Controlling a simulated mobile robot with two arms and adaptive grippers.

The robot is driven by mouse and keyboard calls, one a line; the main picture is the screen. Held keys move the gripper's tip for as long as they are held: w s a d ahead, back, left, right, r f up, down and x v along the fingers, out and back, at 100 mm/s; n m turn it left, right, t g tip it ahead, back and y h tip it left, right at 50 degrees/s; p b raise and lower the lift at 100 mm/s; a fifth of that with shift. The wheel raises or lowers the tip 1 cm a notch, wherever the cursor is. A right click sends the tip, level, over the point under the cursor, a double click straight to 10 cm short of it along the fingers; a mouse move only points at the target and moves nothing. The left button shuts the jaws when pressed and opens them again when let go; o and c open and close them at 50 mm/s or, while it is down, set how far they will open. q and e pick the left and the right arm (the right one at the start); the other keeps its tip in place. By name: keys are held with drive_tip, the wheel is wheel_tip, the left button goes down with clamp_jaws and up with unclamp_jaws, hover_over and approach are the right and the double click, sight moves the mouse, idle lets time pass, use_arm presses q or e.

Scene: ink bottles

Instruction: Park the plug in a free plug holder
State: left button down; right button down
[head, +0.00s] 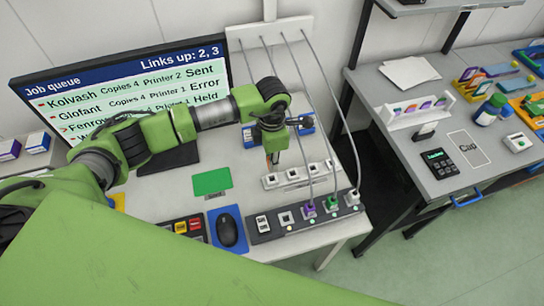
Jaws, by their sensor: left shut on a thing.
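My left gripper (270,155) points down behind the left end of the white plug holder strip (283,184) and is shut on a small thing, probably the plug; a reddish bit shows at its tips. A thin grey cable runs down from the wall panel towards this gripper. The holder strip has several square holders along its top, with no plug seen standing in them. In front of it, a dark socket strip (273,237) holds a purple plug (309,210), a green plug (331,203) and a pale plug (352,197) on its right part. My right gripper is not in view.
Cables hang from the white wall panel (247,34) over the holder strip. A monitor (100,72) reads "Links up: 2, 3". A mouse (227,230), a green card (212,182) and a button box (190,228) lie to the left. A grey table (440,120) stands right, across a gap.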

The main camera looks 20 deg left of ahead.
use_arm(q)
drive_tip(key=shift+f+b, duration=0.3)
drive_tip(key=shift+f, duration=0.35)
drive_tip(key=shift+f+b, duration=0.95)
drive_tip(key=shift+f, duration=0.6)
drive_tip(key=shift+f+b, duration=0.45)
drive_tip(key=shift+b, duration=0.45)
drive_tip(key=shift+f+b, duration=0.4)
drive_tip(key=shift+f+b, duration=0.5)
drive_tip(key=shift+b, duration=0.35)
idle(0.7)
